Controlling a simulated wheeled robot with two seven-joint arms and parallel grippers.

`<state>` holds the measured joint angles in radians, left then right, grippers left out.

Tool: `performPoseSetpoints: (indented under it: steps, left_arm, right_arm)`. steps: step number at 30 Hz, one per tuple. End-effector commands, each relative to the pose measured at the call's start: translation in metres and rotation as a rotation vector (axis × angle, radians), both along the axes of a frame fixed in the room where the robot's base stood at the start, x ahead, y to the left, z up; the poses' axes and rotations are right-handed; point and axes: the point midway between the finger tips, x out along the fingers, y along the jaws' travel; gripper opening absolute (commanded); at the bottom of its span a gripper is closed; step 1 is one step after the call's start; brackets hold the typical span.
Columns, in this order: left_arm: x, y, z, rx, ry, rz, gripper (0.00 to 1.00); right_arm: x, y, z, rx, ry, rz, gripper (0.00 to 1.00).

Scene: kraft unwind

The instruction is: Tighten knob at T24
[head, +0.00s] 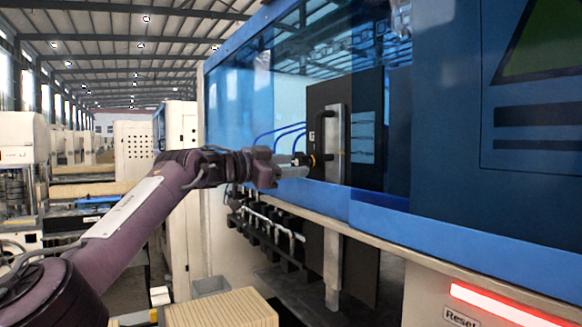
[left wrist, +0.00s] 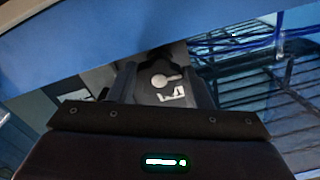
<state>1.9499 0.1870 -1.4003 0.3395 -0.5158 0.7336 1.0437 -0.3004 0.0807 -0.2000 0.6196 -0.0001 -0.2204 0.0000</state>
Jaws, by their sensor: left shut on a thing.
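My left arm reaches from the left to a dark upright panel (head: 364,110) inside the blue machine. My left gripper (head: 303,164) is at a grey vertical bar (head: 333,120) in front of that panel and is shut on a small knob. In the head view the fingers mostly hide the knob, and a small orange mark shows beside their tips. In the left wrist view a dark round knob (left wrist: 159,68) with light grey parts shows between the fingers (left wrist: 163,84). A tiny label sits above the gripper on the bar, too small to read. My right gripper is not in view.
The blue machine's clear cover (head: 238,95) and blue lower rail (head: 378,213) run close around the gripper. Blue hoses (head: 290,130) pass just above it. Pipe fittings (head: 268,221) sit below. A wooden box (head: 222,309) stands at the bottom.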

Motion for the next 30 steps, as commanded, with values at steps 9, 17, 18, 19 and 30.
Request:
performPoseSetpoints:
  steps: [9,17,18,19,30]
  left_arm:
    - [0.0005,0.0011,0.0004,0.069,-0.095,0.000,0.22]
    - [0.0006,0.0012,0.0003,0.081,-0.111,0.000,0.22]
    - [0.0006,0.0012,0.0002,0.081,-0.111,0.000,0.22]
    - [0.0006,0.0012,0.0002,0.081,-0.111,0.000,0.22]
    - [0.0007,0.0010,-0.0001,0.079,-0.109,0.000,0.67]
  right_arm:
    - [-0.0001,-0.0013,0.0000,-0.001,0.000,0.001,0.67]
    - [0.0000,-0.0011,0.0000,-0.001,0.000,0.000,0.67]
    - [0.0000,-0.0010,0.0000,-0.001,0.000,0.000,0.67]
    - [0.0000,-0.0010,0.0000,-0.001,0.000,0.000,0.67]
    - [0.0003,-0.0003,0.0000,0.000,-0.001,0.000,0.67]
